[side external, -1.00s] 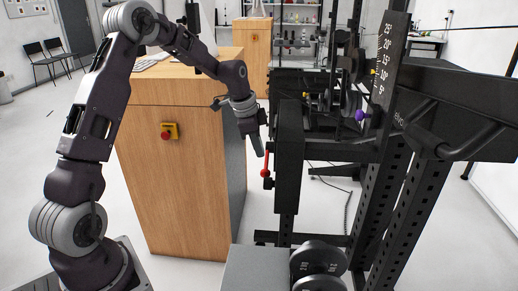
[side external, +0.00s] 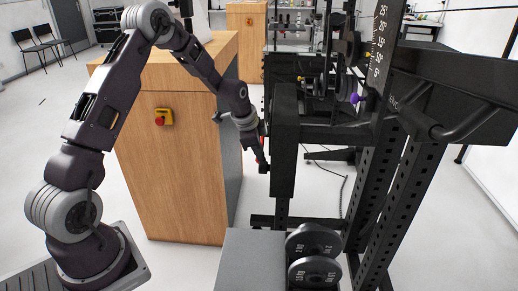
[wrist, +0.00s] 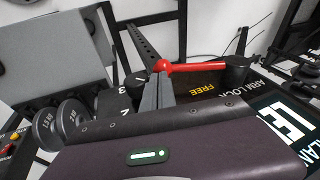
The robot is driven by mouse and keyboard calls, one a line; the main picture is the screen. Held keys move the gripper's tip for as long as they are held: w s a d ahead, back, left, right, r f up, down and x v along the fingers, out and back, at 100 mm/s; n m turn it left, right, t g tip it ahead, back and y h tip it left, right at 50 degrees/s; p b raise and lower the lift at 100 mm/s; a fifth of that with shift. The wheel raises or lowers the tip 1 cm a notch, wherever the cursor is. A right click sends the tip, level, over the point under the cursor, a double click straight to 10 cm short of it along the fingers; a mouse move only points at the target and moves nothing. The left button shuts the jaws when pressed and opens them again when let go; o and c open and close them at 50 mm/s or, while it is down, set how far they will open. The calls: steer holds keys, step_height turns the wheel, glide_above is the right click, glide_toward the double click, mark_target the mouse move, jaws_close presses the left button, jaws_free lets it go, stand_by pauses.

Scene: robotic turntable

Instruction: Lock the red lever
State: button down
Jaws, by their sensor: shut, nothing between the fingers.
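The red lever (wrist: 200,67) shows in the wrist view as a red rod with a round ball at its left end. Its right end meets a dark pivot on a black panel marked "ARM LOCK", with a yellow "FREE" label (wrist: 203,89) beside the rod. My gripper (wrist: 161,78) is shut and empty, its fingertips right at the ball end. I cannot tell whether they touch it. In the side view my gripper (side external: 263,168) points down beside the black upright and hides most of the lever; only a bit of red shows.
The black machine frame (side external: 286,150) stands right beside my gripper. A wooden cabinet (side external: 180,185) with a red button on yellow (side external: 163,117) stands behind my arm. Dumbbells (side external: 313,258) rest by a grey bench (side external: 255,262) in front. Open floor lies below the lever.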

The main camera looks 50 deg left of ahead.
steer(key=shift+f, duration=0.15)
steer(key=v, duration=1)
steer(key=shift+s, duration=0.1)
steer(key=r, duration=0.1)
steer(key=s+a+r+m+h, duration=0.1)
steer(key=s+r+h, duration=0.1)
steer(key=shift+s+a+r, duration=0.15)
steer(key=shift+s+a, duration=0.1)
